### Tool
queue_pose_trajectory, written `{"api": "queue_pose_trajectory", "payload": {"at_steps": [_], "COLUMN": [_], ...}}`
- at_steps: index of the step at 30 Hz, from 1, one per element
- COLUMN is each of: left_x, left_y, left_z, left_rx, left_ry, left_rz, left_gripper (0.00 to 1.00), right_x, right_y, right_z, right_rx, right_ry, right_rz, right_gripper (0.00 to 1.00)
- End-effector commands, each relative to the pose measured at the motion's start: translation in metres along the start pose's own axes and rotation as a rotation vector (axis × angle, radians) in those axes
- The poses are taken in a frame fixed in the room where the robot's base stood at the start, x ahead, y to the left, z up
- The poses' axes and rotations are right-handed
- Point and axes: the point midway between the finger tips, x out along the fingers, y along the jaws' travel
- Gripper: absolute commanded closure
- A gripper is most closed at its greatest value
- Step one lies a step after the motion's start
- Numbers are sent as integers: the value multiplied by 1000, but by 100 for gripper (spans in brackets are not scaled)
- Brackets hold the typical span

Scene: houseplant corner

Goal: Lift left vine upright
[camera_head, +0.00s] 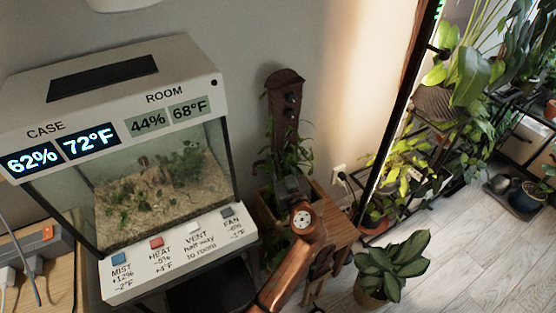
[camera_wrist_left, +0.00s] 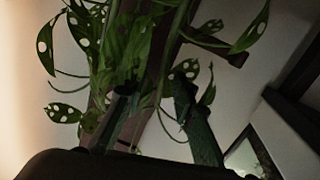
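A leafy vine (camera_head: 300,157) grows against a tall brown wooden board (camera_head: 284,110) that has dark round knobs. More leaves hang at the left side of the planter (camera_head: 268,192). In the left wrist view, vine leaves with pale holes (camera_wrist_left: 133,42) and thin stems hang close ahead, in front of the board. My left gripper (camera_head: 290,186) is in front of the planter, among the lower leaves. In the left wrist view its two dark fingers (camera_wrist_left: 152,100) stand apart, with a stem showing between them. I cannot tell whether any stem touches a finger. My right gripper is not in view.
A glass terrarium case (camera_head: 165,170) with readouts and labelled buttons stands to the left. A potted plant (camera_head: 392,266) stands on the floor at right, before a plant shelf (camera_head: 440,120). A wall outlet (camera_head: 339,174) is right of the planter. Floor (camera_head: 455,235) at right is clear.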

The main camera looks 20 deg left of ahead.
Motion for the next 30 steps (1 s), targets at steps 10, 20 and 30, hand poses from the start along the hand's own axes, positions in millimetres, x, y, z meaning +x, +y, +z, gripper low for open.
{"api": "queue_pose_trajectory", "payload": {"at_steps": [10, 20, 30], "left_x": [-53, -109, -120], "left_y": [0, 0, 0], "left_z": [2, 1, 1], "left_rx": [-2, 0, 1], "left_ry": [-4, -2, -1], "left_rz": [1, 1, 0], "left_gripper": [76, 76, 76], "right_x": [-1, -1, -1], "right_y": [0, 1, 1], "right_z": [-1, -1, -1], "right_rx": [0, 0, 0], "right_ry": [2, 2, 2], "right_rz": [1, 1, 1], "right_gripper": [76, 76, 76]}}
